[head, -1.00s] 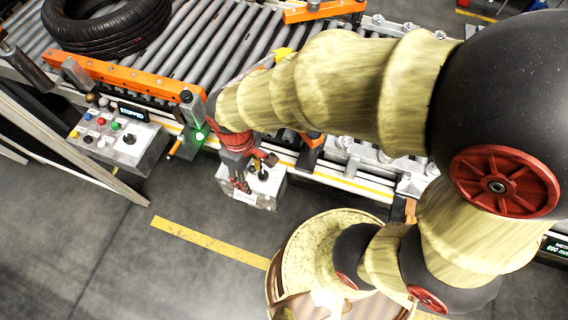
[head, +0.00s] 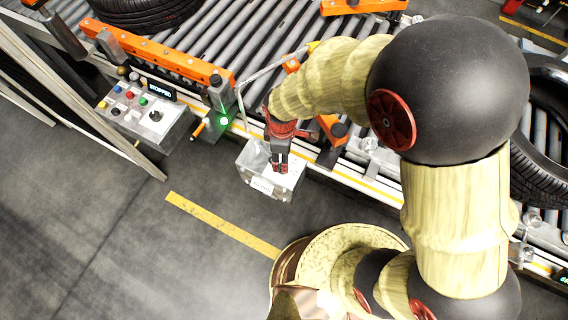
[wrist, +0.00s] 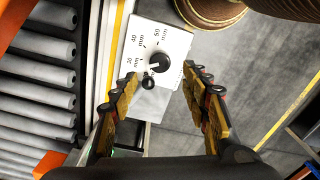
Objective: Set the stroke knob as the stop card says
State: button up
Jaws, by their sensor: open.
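The stroke box (head: 286,187) is a pale box with a white label on its front, beside the conveyor in the head view. Its black stroke knob (wrist: 155,63) shows in the wrist view on a white plate (wrist: 176,42) with mm marks; I read 40 and 50, and a lower one is unclear. A smaller round black part (wrist: 148,83) sits by the knob. My gripper (wrist: 164,73) is open, its fingers on either side of the knob; contact cannot be told. In the head view my gripper (head: 280,168) points down over the box and hides the knob. I cannot make out a stop card.
A button panel (head: 130,122) with a display reading STOPPED (head: 161,91) stands left of the box. A green lamp (head: 224,121) glows between them. Roller conveyor (head: 255,55) with orange rails and tyres (head: 542,185) lies behind.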

notch_tip(320, 180, down, 7)
jog(key=shift+r+b, duration=0.1)
jog(key=shift+b, duration=0.4)
jog(key=shift+c, duration=0.7)
jog(key=c, duration=1)
